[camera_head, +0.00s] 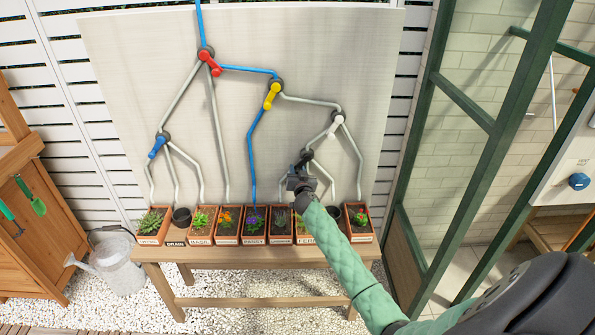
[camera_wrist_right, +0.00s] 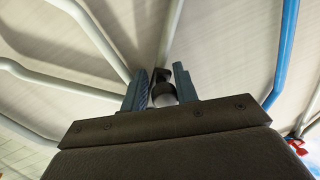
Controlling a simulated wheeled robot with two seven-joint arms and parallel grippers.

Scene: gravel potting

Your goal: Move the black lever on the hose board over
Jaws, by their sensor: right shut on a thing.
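The hose board (camera_head: 140,60) stands upright against the fence and carries pipes and several coloured levers. My right gripper (camera_head: 298,178) is at the lower right of the board, at the black lever's junction, and hides most of that lever in the head view. In the right wrist view the black lever (camera_wrist_right: 163,92) sits between the two fingers of my right gripper (camera_wrist_right: 160,90), which is shut on it. The way the lever points is hard to tell. My left gripper is not in view.
Nearby are the white lever (camera_head: 334,127), yellow lever (camera_head: 271,96), red lever (camera_head: 210,62) and blue lever (camera_head: 157,147). Several planted pots stand on a wooden bench (camera_head: 255,252) below. A watering can (camera_head: 118,265) stands left; a green-framed glass door (camera_head: 470,105) is right.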

